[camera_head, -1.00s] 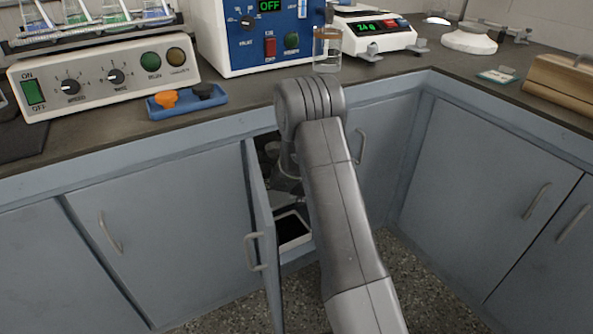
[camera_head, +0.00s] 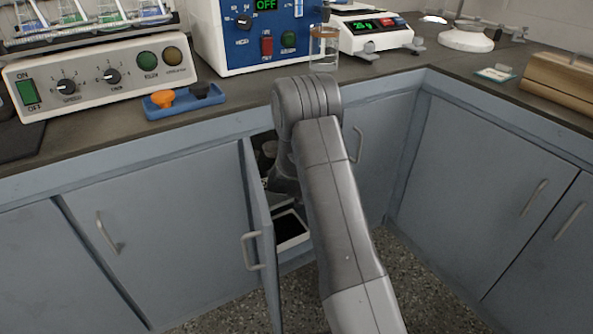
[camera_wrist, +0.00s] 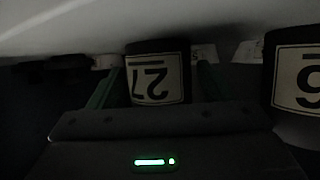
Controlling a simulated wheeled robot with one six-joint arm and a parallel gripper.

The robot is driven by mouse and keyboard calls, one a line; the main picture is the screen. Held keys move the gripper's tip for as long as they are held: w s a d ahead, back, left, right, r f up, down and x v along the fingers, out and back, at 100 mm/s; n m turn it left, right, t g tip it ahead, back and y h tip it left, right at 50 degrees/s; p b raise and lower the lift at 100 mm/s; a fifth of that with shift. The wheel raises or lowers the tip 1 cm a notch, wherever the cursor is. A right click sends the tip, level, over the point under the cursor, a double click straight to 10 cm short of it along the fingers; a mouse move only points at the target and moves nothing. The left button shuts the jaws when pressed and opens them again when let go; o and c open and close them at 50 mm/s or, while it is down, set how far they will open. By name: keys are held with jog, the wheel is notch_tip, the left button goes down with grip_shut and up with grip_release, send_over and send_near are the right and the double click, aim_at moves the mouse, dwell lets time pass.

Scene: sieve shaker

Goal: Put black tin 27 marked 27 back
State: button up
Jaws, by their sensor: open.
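Black tin 27 (camera_wrist: 157,98) shows in the wrist view with a pale label reading 27, upside down in the picture. My gripper (camera_wrist: 156,84) is open, with one green finger on each side of the tin; I cannot tell whether either touches it. In the head view my arm reaches into the cupboard behind the half-open door (camera_head: 259,235). My fingertips and the tin are not clearly visible there.
Another dark labelled tin (camera_wrist: 285,112) stands close at right in the wrist view, cut off by the edge. A white-rimmed tray (camera_head: 292,243) with a dark inside lies low in the cupboard. The open door is close left of my arm.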

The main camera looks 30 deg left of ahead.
jog(key=p+v, duration=0.2)
jog(key=v, duration=0.8)
jog(key=shift+s+d+r, duration=0.15)
jog(key=shift+s, duration=0.05)
jog(key=shift+s+d+r, duration=0.1)
jog(key=shift+s+d, duration=0.15)
jog(key=shift+s, duration=0.05)
jog(key=shift+d+p, duration=0.1)
jog(key=shift+p, duration=0.2)
